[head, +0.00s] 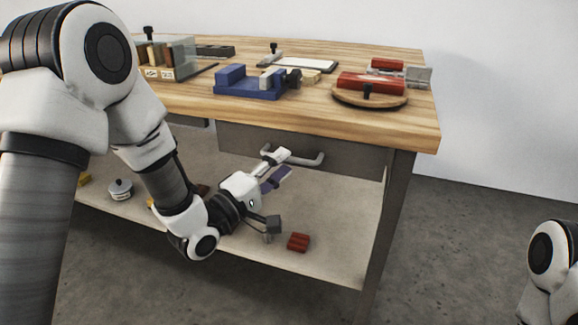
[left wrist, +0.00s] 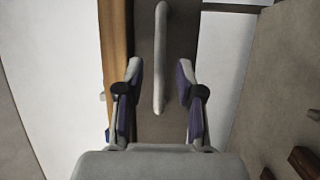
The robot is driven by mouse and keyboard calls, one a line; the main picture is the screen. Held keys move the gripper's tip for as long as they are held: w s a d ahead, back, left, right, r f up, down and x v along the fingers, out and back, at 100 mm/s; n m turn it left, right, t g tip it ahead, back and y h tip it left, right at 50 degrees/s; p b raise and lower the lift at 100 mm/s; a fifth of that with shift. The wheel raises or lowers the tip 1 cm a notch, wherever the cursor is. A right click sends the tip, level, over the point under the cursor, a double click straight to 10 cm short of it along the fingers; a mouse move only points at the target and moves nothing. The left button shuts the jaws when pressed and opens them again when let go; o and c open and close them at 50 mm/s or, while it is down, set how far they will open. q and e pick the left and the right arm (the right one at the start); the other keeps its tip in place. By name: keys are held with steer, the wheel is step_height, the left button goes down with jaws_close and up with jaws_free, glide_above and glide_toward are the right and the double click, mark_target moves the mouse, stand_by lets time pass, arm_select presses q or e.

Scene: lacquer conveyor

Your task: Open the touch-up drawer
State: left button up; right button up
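The drawer (head: 345,160) is a dark grey front under the wooden bench top, and it looks shut. Its pale bar handle (head: 312,160) is partly hidden behind my left gripper (head: 280,166). In the left wrist view the handle (left wrist: 160,50) runs lengthwise between the two open fingers of my left gripper (left wrist: 160,75), with a gap on both sides. The drawer front (left wrist: 180,60) lies behind it. I cannot tell whether the fingertips reach fully past the bar. Part of my right arm shows at the right edge of the head view; its gripper is out of the picture.
On the lower shelf (head: 330,215) lie a red block (head: 298,242) and a small lidded pot (head: 121,189). Floor right of the bench is clear.

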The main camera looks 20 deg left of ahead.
arm_select(q)
steer(key=shift+x, duration=1.45)
jaws_close()
arm_select(e)
steer(key=shift+f, duration=0.3)
arm_select(q)
steer(key=shift+s, duration=0.15)
arm_select(e)
steer(key=shift+s, duration=0.15)
